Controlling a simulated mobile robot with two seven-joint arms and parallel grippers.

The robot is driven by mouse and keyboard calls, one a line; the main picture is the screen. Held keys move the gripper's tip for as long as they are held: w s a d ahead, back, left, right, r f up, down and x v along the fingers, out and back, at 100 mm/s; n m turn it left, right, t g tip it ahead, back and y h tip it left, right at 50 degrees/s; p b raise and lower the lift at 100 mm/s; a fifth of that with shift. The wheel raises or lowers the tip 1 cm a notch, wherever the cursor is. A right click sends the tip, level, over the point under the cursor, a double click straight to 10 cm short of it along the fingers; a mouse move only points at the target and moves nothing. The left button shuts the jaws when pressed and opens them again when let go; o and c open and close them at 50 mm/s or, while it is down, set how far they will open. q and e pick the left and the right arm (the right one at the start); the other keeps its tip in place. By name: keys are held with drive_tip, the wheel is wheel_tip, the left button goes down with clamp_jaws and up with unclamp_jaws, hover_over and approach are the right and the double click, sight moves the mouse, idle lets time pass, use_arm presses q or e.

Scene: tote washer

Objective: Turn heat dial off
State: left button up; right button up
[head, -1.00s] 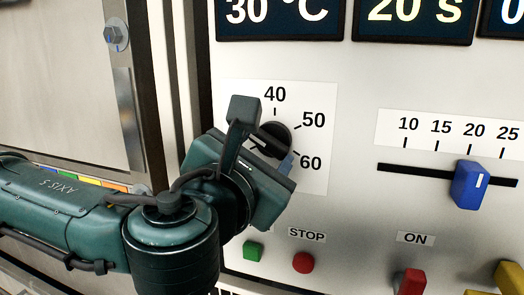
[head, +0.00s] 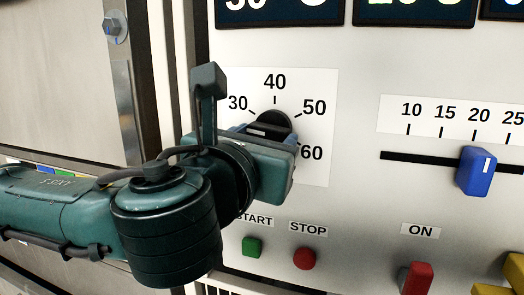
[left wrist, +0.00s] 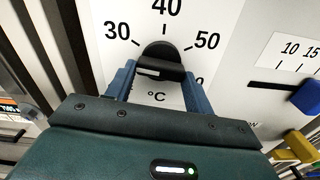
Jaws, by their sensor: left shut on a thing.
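The heat dial (head: 274,119) is a black round knob on a white scale plate marked 30, 40, 50 and 60. In the left wrist view the dial (left wrist: 161,50) sits between my two blue fingers, with a °C mark below it. My left gripper (head: 264,132) is shut on the dial. In the left wrist view a finger of the left gripper (left wrist: 160,72) shows on each side of the knob. The gripper body hides the lower left part of the scale plate in the head view.
To the right is a blue slider (head: 476,171) on a 10 to 25 scale. Below are a green START button (head: 251,246), a red STOP button (head: 304,259) and a red ON switch (head: 416,278). Dark displays (head: 414,10) line the top. A metal door edge stands left.

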use_arm(q)
drive_tip(key=n+b, duration=0.3)
drive_tip(key=n, duration=0.4)
drive_tip(key=shift+d, duration=0.1)
use_arm(e)
drive_tip(key=shift+a+f, duration=0.3)
drive_tip(key=shift+f, duration=0.45)
use_arm(q)
drive_tip(key=shift+r+n, duration=0.1)
drive_tip(key=shift+n, duration=0.2)
use_arm(e)
drive_tip(key=shift+w, duration=0.1)
use_arm(q)
drive_tip(key=o, duration=1)
use_arm(e)
drive_tip(key=shift+a+y, duration=0.1)
drive_tip(key=shift+y, duration=0.2)
